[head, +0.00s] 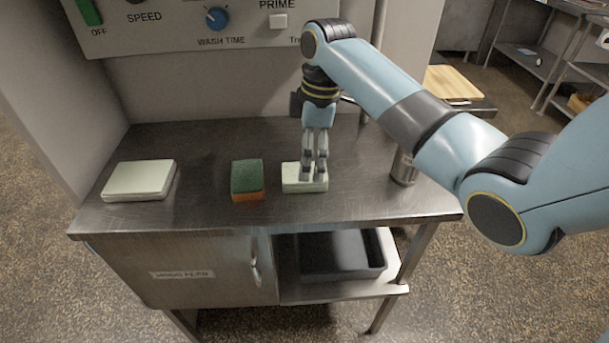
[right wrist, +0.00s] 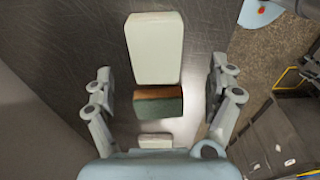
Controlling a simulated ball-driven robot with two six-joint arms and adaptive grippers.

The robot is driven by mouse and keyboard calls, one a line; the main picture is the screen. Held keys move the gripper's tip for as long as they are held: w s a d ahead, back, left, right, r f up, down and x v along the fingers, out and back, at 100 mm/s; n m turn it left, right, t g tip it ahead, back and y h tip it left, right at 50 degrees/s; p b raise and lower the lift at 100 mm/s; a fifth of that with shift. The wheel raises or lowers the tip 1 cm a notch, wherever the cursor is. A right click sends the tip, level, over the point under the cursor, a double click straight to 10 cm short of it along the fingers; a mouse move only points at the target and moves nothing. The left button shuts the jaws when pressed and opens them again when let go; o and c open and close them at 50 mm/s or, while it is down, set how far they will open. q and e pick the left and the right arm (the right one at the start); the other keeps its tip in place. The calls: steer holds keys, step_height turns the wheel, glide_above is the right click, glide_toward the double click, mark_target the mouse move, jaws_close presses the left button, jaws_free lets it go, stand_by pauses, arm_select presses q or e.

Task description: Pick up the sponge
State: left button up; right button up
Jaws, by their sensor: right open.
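The sponge (head: 247,175), green on top with an orange lower layer, lies on the steel table between two pale blocks. My right gripper (head: 313,175) points down over the right-hand pale block (head: 290,180), to the right of the sponge. In the right wrist view its fingers (right wrist: 161,80) are spread apart with nothing gripped. I cannot tell whether the fingertips touch the pale block. My left gripper is in neither view.
A wider pale block (head: 138,180) lies at the table's left. A metal cylinder (head: 403,168) stands at the right edge. A control panel (head: 180,28) rises behind the steel table (head: 215,215). A dark tray (head: 340,255) sits on the shelf below. The gaps between the blocks are clear.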

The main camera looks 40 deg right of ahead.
steer(key=f, duration=0.3)
steer(key=w+f, duration=0.1)
steer(key=f, duration=0.1)
steer(key=shift+a+f, duration=0.25)
steer(key=shift+s, duration=0.1)
steer(key=c, duration=0.8)
